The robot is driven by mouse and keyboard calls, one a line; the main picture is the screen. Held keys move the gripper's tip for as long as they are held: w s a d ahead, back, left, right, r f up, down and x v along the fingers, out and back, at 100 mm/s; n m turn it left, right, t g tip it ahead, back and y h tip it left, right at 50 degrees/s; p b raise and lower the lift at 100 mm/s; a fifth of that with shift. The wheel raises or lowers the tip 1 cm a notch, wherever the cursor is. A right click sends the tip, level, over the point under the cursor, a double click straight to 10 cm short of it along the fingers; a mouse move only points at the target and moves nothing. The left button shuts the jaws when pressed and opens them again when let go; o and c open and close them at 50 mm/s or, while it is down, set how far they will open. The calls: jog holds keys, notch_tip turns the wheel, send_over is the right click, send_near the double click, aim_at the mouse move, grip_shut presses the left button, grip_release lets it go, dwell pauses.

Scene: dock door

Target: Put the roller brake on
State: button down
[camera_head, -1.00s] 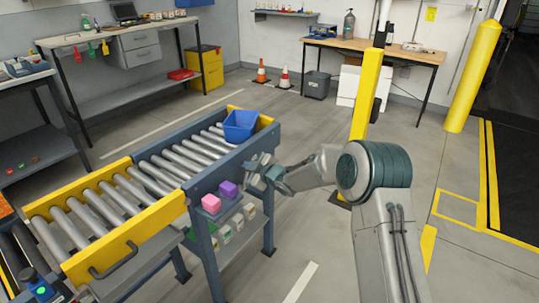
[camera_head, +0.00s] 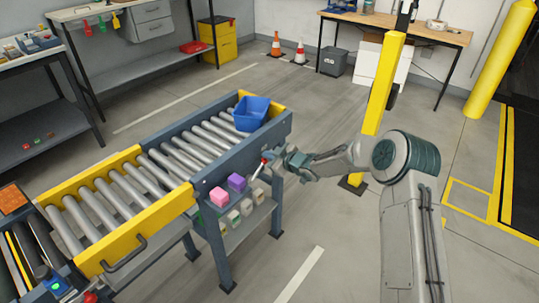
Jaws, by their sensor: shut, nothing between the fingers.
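The roller conveyor (camera_head: 207,140) runs from lower left to upper middle, with steel rollers between blue-grey rails. A small lever with a red knob (camera_head: 264,161), which looks like the roller brake, stands at the near side rail, leaning up to the right. My gripper (camera_head: 271,158) is right beside the knob, at the rail's outer side. Its fingers are shut and hold nothing. I cannot tell whether they touch the lever. The lever's foot is small and hard to make out.
A blue bin (camera_head: 251,113) sits on the rollers at the far end. A yellow post (camera_head: 383,85) stands behind my arm. Open floor lies at the front right.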

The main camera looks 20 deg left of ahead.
jog(key=shift+s+a, duration=0.1)
jog(key=shift+a, duration=0.05)
dwell(0.3)
jog(key=p+v, duration=0.3)
jog(key=v, duration=0.7)
jog(key=shift+w, duration=0.35)
